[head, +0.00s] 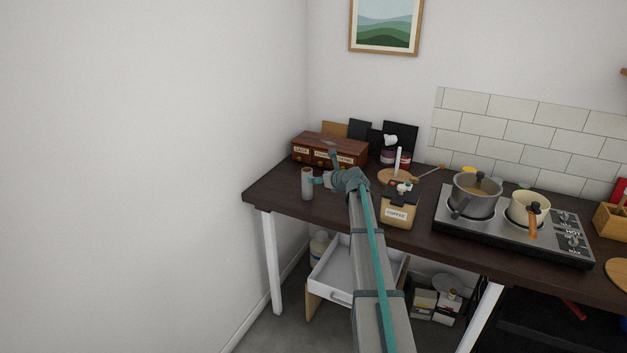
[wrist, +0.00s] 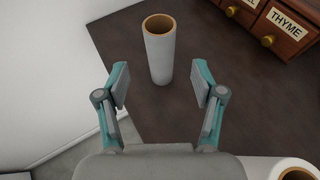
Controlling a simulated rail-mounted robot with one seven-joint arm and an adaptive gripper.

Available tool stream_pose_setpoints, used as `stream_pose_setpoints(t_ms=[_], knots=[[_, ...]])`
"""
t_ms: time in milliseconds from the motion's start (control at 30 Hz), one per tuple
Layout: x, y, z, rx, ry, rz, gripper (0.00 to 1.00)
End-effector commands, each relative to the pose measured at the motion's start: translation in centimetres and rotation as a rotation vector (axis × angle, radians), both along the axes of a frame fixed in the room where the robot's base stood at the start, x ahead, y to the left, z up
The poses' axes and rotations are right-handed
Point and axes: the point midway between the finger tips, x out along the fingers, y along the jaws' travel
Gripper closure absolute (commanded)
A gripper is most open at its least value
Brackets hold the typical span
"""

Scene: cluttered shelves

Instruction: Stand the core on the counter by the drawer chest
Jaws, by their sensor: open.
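The core (head: 307,184) is a pale grey tube with a brown open top end. It stands upright on the dark counter (head: 271,192) near its left end, in front of the drawer chest (head: 331,148). In the wrist view the core (wrist: 159,54) stands just beyond my gripper (wrist: 161,90), centred between its fingertips. My gripper is open, and a gap shows on both sides of the core. The brown wooden drawer chest (wrist: 272,22) is at the upper right of the wrist view, apart from the core, with a THYME label and round brass knobs.
A COFFEE bag (head: 397,212) stands right of my arm. A white paper roll (wrist: 293,170) shows at the wrist view's lower right. A round board with an upright post (head: 397,174) and a stove with two pots (head: 515,225) are further right. The counter's left edge is close to the core.

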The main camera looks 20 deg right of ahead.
Motion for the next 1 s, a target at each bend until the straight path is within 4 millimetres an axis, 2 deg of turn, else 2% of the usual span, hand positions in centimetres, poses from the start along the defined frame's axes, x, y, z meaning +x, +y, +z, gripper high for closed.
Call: stream_pose_setpoints(t_ms=[33, 200, 767, 867, 1000], knots=[[-0.8, 0.0, 0.2, 0.000, 0.000, 0.000, 0.32], [-1.8, -0.3, 0.8, 0.000, -0.001, -0.001, 0.32], [-1.9, -0.3, 0.9, -0.017, -0.003, 0.007, 0.32], [-2.0, -0.2, 0.8, -0.086, -0.010, 0.044, 0.32], [-2.8, 0.3, -0.2, -0.319, -0.004, 0.169, 0.32]])
